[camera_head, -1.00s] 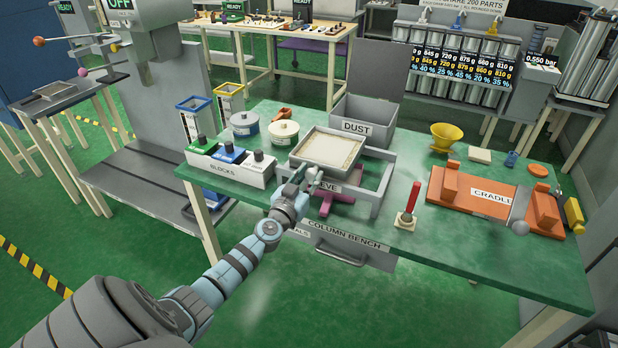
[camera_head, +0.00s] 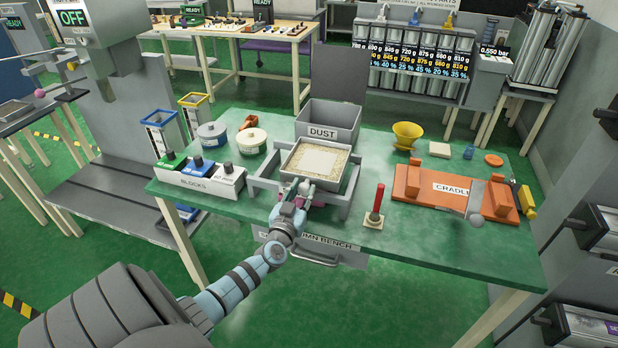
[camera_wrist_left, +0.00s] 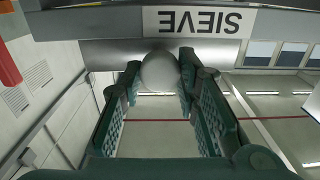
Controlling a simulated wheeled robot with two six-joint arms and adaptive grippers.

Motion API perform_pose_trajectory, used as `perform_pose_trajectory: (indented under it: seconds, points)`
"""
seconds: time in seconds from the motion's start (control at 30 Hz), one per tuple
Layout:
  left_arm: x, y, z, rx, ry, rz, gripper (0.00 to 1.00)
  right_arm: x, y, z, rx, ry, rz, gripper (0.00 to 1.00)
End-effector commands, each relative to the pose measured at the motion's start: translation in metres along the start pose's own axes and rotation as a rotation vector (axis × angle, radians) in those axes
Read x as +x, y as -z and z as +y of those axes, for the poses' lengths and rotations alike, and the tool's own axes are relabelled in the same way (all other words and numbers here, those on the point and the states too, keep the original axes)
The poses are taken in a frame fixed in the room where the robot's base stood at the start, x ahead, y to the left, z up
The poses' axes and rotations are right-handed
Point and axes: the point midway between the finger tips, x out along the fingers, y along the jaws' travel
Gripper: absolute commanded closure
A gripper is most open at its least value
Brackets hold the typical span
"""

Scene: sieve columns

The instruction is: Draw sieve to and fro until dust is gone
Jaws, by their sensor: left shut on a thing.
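The sieve (camera_head: 353,172) is a square grey-rimmed tray on a grey rail frame (camera_head: 262,184) on the green bench. Beige grains lie in it, with a paler square patch in the middle. It sits toward the right end of the frame, with open frame to its left. My left gripper (camera_head: 304,187) is at the sieve's front side. In the left wrist view its fingers close on the sieve's round grey knob (camera_wrist_left: 160,71), below the SIEVE label (camera_wrist_left: 200,21), which appears upside down. My right gripper is out of view.
The grey DUST bin (camera_head: 322,133) stands right behind the sieve. The BLOCKS box (camera_head: 200,183) and two lidded round tins are to the left. A red-handled tool (camera_head: 377,205) stands close at the right, then the orange CRADLE (camera_head: 450,190).

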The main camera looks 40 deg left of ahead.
Motion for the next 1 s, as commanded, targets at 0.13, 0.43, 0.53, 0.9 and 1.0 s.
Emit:
perform_pose_trajectory:
  seconds: [0.13, 0.43, 0.53, 0.9, 1.0]
  points:
    - [0.000, -0.002, 0.001, 0.000, -0.001, -0.001, 0.68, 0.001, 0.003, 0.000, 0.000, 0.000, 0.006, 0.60]
    - [0.001, -0.001, 0.004, 0.000, -0.005, -0.001, 0.52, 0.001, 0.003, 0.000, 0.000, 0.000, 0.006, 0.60]
    - [0.000, -0.001, 0.004, 0.000, -0.006, 0.000, 0.52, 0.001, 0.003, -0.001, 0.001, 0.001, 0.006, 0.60]
    - [-0.079, -0.002, 0.003, 0.000, -0.007, -0.003, 0.52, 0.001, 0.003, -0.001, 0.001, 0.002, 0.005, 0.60]
    - [-0.102, -0.002, 0.003, 0.000, -0.006, -0.003, 0.52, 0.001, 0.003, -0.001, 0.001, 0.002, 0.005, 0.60]
